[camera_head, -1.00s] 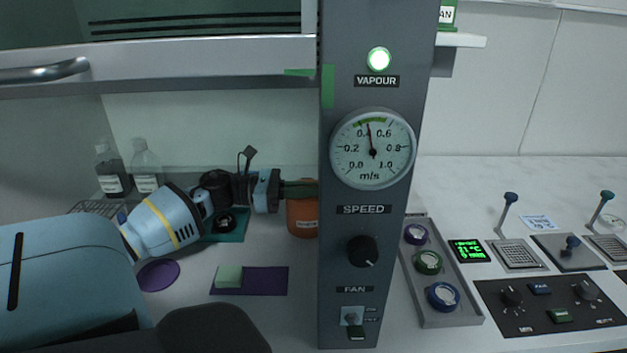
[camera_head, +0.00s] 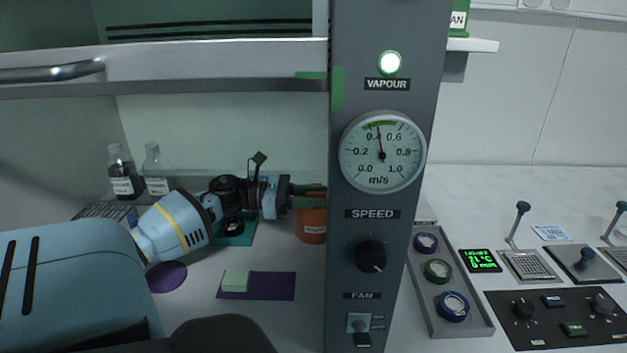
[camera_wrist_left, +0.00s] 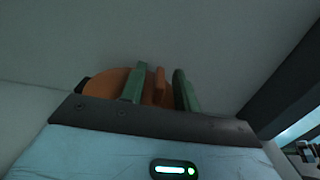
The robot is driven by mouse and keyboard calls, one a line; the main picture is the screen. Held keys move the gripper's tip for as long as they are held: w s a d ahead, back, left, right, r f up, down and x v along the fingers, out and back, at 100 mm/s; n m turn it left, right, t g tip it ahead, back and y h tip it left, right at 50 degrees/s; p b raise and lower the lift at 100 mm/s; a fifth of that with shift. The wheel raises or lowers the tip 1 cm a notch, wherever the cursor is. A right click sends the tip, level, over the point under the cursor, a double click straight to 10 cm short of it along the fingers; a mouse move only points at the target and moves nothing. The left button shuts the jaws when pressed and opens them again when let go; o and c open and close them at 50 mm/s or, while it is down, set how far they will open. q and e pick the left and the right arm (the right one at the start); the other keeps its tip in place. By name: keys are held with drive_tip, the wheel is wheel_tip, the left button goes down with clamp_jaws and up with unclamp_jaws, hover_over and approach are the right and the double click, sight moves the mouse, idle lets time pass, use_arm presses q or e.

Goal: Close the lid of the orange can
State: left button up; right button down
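The orange can (camera_head: 312,228) stands inside the cabinet, partly hidden behind the grey column. My left gripper (camera_head: 311,190) is at the can's top, its green fingers pointing right; the column hides part of them. In the left wrist view the orange lid (camera_wrist_left: 103,83) shows behind the fingers, with a raised orange tab (camera_wrist_left: 159,84). The two green fingers of my left gripper (camera_wrist_left: 159,88) stand apart on either side of this tab, with a visible gap at each side. Whether the lid sits flush on the can is hidden. My right gripper is not in view.
The grey column (camera_head: 372,285) with the gauge stands close to the right of the can. Two bottles (camera_head: 157,172) stand at the back left. A purple mat (camera_head: 272,286) with a pale green block (camera_head: 236,280) and a purple disc (camera_head: 167,277) lie in front.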

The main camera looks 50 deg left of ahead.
use_arm(q)
drive_tip(key=shift+r, duration=0.1)
drive_tip(key=shift+r, duration=0.25)
wheel_tip(320, 180, up, 2)
drive_tip(key=shift+r, duration=0.25)
drive_tip(key=s+d+r, duration=0.1)
drive_tip(key=s+d, duration=1)
drive_tip(key=shift+s+d+r, duration=0.15)
drive_tip(key=shift+d+r, duration=0.05)
drive_tip(key=shift+r, duration=0.2)
